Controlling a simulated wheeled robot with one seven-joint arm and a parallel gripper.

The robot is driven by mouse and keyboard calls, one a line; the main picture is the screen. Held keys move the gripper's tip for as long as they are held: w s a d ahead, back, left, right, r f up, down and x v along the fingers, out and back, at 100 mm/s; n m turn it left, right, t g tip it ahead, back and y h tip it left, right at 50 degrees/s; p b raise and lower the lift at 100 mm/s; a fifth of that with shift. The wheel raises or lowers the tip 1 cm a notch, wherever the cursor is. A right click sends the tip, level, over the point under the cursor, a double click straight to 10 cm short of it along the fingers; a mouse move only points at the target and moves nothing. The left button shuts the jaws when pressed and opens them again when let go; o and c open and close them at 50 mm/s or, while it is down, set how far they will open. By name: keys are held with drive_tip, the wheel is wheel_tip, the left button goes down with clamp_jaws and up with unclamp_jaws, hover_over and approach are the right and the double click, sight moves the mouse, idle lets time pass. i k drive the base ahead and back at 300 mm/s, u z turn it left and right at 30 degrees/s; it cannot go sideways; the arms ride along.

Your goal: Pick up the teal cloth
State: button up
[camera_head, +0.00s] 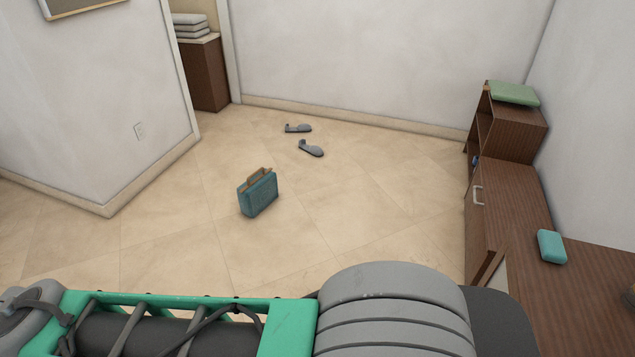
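A small folded teal cloth (551,246) lies on the brown wooden cabinet top at the right, close to the wall. It looks like a flat rounded block. Nothing touches it. My arm crosses the bottom of the head view, with a green link and a grey jointed part, to the left of the cloth and nearer to me. My gripper is not in view, so its opening cannot be seen.
A taller shelf unit (516,129) with a folded green cloth (514,94) stands behind the cabinet (519,219). A teal bag (258,194) and two grey shoes (311,149) are on the floor. White folded cloths (190,27) lie on a far cabinet. The middle floor is mostly clear.

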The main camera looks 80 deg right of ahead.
sight(552, 248)
drive_tip(key=z, duration=4.6)
drive_tip(key=k, duration=0.6)
drive_tip(key=u, duration=0.65)
drive_tip(key=i, duration=0.8)
drive_tip(key=u, duration=0.45)
drive_tip(key=i, duration=0.85)
drive_tip(key=z, duration=0.65)
drive_tip(key=i, duration=0.65)
drive_tip(key=z, duration=0.45)
